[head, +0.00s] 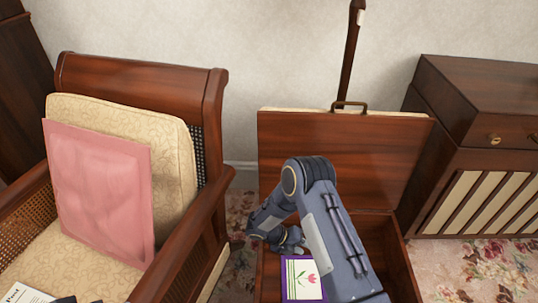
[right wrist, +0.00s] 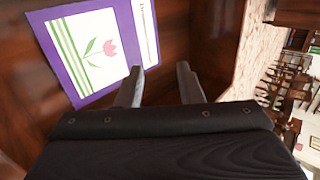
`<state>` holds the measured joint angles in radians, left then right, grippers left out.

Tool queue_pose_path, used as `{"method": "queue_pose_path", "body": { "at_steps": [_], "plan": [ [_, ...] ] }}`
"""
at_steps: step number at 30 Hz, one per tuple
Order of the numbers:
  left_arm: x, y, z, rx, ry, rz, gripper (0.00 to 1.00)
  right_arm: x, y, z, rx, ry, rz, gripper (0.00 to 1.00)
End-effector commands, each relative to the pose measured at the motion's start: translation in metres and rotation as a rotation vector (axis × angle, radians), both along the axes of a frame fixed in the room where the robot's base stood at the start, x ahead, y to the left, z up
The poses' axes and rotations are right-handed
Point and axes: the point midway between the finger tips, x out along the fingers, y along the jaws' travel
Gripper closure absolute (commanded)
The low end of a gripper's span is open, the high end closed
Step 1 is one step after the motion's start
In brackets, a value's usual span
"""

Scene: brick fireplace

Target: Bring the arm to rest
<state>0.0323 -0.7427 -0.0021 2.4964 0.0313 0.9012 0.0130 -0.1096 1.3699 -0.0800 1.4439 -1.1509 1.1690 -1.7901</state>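My right arm comes in from the bottom right and bends down over an open wooden chest (head: 330,160). My right gripper (head: 292,242) is low at the chest's left side, with its fingertips hard to make out in the head view. In the right wrist view my right gripper (right wrist: 158,78) has its two fingers apart with nothing between them. A purple-edged booklet with a pink tulip (head: 303,278) lies in the chest, partly behind my arm. The booklet also shows in the right wrist view (right wrist: 92,50), just beyond the fingers.
A wooden armchair (head: 140,80) with a cream cushion and a pink flat panel (head: 100,190) stands at left. Printed paper (head: 25,293) lies on its seat. A wooden cabinet (head: 480,120) stands at right. Patterned carpet (head: 480,270) shows between chest and cabinet.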

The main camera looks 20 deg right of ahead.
Motion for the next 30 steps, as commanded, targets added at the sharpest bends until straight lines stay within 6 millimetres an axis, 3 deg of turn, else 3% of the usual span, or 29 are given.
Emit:
{"method": "queue_pose_path", "body": {
  "at_steps": [4,7,14,21,30],
  "plan": [
    [0.0,0.0,0.0,0.0,0.0,0.0,0.64,0.001,-0.001,0.006,0.005,-0.017,-0.023,0.67],
    [0.0,0.0,0.0,0.0,0.0,0.0,0.64,0.003,-0.006,0.028,0.025,-0.082,-0.116,0.67],
    [0.0,0.0,0.0,0.0,0.0,0.0,0.64,-0.01,-0.023,0.126,0.121,-0.382,-0.597,0.67],
    [0.0,0.0,0.0,0.0,0.0,0.0,0.64,-0.053,-0.028,0.221,0.232,-0.668,-1.173,0.67],
    [0.0,0.0,0.0,0.0,0.0,0.0,0.64,-0.126,-0.015,0.307,0.379,-0.891,-1.918,0.67]
  ]
}}
